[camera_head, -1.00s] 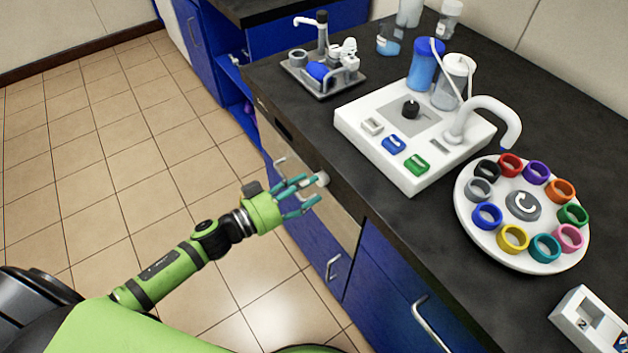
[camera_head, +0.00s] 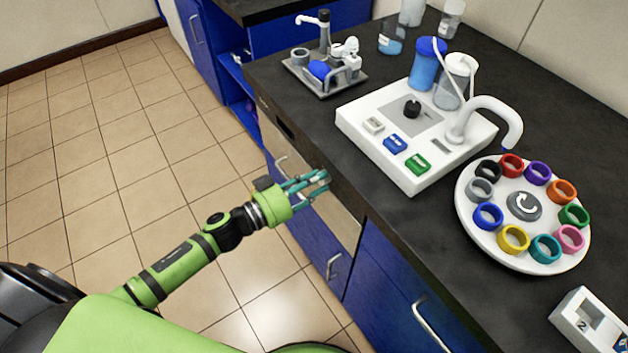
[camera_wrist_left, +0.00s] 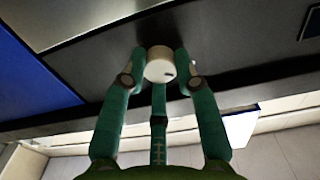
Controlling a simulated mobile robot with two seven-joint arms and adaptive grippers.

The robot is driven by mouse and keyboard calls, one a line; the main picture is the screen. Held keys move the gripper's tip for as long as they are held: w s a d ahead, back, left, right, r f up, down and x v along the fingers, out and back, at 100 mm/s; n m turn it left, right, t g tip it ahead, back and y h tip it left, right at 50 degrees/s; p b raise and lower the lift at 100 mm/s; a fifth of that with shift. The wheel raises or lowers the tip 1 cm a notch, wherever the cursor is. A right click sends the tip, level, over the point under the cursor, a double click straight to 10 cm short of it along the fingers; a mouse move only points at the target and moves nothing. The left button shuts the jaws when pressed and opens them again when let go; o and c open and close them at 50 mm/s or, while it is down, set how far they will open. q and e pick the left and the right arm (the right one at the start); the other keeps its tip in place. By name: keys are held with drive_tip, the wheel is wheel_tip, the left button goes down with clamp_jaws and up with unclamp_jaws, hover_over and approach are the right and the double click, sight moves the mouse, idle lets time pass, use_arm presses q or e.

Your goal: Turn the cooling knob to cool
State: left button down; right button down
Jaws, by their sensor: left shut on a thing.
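A round white knob (camera_wrist_left: 159,62) with a small dark mark shows on the dark front of the counter in the left wrist view. My left gripper (camera_head: 321,181) has its teal fingers closed around it, and it also shows in the left wrist view (camera_wrist_left: 160,78). In the head view the fingers mostly hide this knob. A black knob (camera_head: 411,108) stands on the grey panel of the white bioreactor base (camera_head: 365,130), apart from the gripper. No cooling label is readable. My right gripper is not in view.
A white disc (camera_head: 520,262) with several coloured rings stands to the right on the black counter (camera_head: 400,225). A grey tray (camera_head: 318,88) is at the back left. Drawer handles (camera_head: 333,266) jut out below the gripper. The floor at left is clear.

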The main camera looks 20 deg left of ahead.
use_arm(q)
drive_tip(key=m, duration=1.1)
drive_tip(key=shift+f+p, duration=0.1)
drive_tip(key=shift+p, duration=0.3)
drive_tip(key=shift+m, duration=0.4)
drive_tip(key=c, duration=0.9)
unclamp_jaws()
drive_tip(key=shift+c, duration=0.2)
